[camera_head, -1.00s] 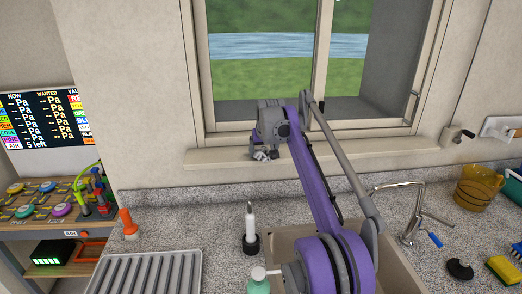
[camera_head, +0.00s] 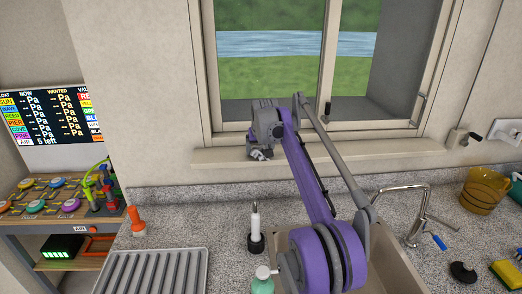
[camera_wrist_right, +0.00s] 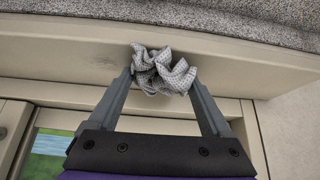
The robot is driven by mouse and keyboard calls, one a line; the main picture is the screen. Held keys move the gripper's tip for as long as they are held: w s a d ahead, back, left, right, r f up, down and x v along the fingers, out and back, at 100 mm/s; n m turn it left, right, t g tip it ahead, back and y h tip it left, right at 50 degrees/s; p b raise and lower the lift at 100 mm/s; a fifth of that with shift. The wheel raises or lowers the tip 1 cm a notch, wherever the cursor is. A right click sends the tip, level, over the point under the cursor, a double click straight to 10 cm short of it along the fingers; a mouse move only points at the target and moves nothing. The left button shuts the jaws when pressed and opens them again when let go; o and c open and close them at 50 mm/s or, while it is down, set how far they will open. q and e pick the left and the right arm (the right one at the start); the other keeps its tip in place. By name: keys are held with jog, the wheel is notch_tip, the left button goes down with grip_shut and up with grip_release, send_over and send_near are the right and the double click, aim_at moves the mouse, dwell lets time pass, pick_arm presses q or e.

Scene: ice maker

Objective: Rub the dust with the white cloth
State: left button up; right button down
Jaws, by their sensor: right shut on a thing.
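The cloth (camera_wrist_right: 163,72), crumpled and light grey-white with a dotted weave, is held between the fingers of my right gripper (camera_wrist_right: 165,80) in the right wrist view. In the head view my right gripper (camera_head: 260,150) is at the window sill (camera_head: 375,152), with a small bit of the cloth (camera_head: 259,155) showing below it. The cloth overlaps the sill, but I cannot tell how firmly it touches. My left gripper is out of view.
Below the sill is a speckled counter (camera_head: 185,225) with a sink (camera_head: 405,275), a tap (camera_head: 410,215), a dark-based bottle (camera_head: 255,230), a green bottle (camera_head: 262,282) and a ribbed tray (camera_head: 155,275). An amber pot (camera_head: 482,192) stands at right. The sill right of my arm is clear.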

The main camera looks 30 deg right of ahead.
jog(key=shift+w+d+r, duration=0.2)
jog(key=shift+w+d, duration=0.05)
jog(key=shift+w, duration=0.35)
jog(key=shift+w+d+f, duration=0.15)
jog(key=shift+w+f, duration=0.1)
jog(key=shift+w, duration=0.2)
jog(key=shift+w+d, duration=0.65)
jog(key=shift+w, duration=0.15)
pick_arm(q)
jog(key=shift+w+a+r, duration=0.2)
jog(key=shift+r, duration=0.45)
pick_arm(e)
jog(key=shift+w+r, duration=0.1)
jog(key=shift+r, duration=0.05)
jog(key=shift+w+d+r+p, duration=0.1)
jog(key=shift+w+r+p, duration=0.1)
jog(key=shift+r, duration=0.5)
jog(key=shift+w+d+r+p, duration=0.1)
jog(key=shift+w+r, duration=0.1)
jog(key=shift+r, duration=0.5)
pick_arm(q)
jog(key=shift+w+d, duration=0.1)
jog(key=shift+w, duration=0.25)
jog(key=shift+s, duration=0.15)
pick_arm(e)
jog(key=shift+s, duration=0.2)
